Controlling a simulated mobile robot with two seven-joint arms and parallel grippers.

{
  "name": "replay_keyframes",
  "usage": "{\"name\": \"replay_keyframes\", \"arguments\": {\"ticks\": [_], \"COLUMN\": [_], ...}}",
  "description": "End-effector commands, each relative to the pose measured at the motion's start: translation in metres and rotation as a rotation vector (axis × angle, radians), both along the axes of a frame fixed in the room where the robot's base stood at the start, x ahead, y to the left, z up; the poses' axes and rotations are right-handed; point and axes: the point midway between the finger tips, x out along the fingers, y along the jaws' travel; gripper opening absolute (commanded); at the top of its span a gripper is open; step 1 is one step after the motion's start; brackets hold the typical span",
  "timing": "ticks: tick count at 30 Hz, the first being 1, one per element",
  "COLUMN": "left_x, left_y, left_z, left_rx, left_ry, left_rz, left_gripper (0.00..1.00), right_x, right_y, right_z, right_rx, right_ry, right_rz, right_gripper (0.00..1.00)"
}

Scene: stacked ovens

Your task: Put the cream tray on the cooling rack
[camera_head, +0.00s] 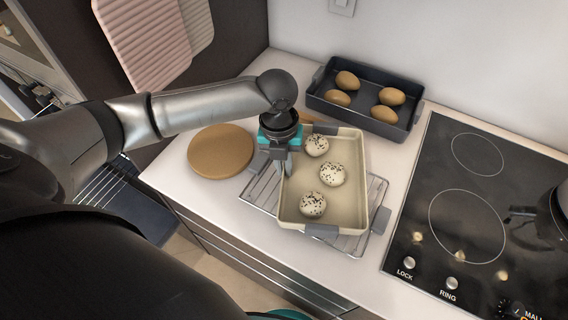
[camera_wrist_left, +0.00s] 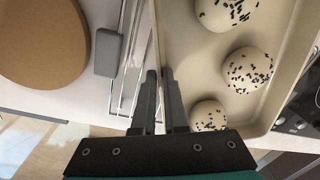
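The cream tray (camera_head: 348,208) holds three white buns with black specks. It lies over the wire cooling rack (camera_head: 376,190), whose wires show beyond its left, right and front sides; I cannot tell if it touches them. My left gripper (camera_head: 283,166) is at the tray's left long wall. In the left wrist view its two fingers (camera_wrist_left: 161,75) are close together with the wall of the tray (camera_wrist_left: 200,62) between them, shut on it. The rack's wires also show there (camera_wrist_left: 128,60). My right gripper (camera_head: 515,214) is partly visible above the cooktop, its opening unclear.
A round wooden board (camera_head: 220,152) lies left of the rack. A dark tray (camera_head: 318,88) with several brown rolls stands behind, near the wall. A black cooktop (camera_head: 440,165) is close on the right. The counter's front edge (camera_head: 225,222) is near the rack.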

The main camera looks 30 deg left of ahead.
Motion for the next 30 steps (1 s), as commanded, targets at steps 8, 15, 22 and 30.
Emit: {"name": "replay_keyframes", "arguments": {"ticks": [8,15,22,30], "left_x": [0.000,0.000,0.001,-0.001], "left_y": [0.000,0.000,0.002,0.005], "left_z": [0.000,0.004,0.042,0.098], "left_rx": [-0.001,-0.001,-0.001,0.000], "left_ry": [0.000,-0.003,-0.006,-0.004], "left_rz": [0.000,-0.001,-0.001,-0.001], "left_gripper": [0.35,0.35,0.35,0.35], "right_x": [0.001,0.001,0.001,0.001], "right_y": [0.000,0.000,0.000,0.000], "right_z": [0.000,0.000,0.007,0.014], "right_rx": [0.000,0.000,0.000,0.000], "right_ry": [-0.001,-0.001,-0.001,-0.001], "right_rz": [-0.001,-0.001,-0.001,-0.001], "right_gripper": [0.50,0.50,0.50,0.50]}}
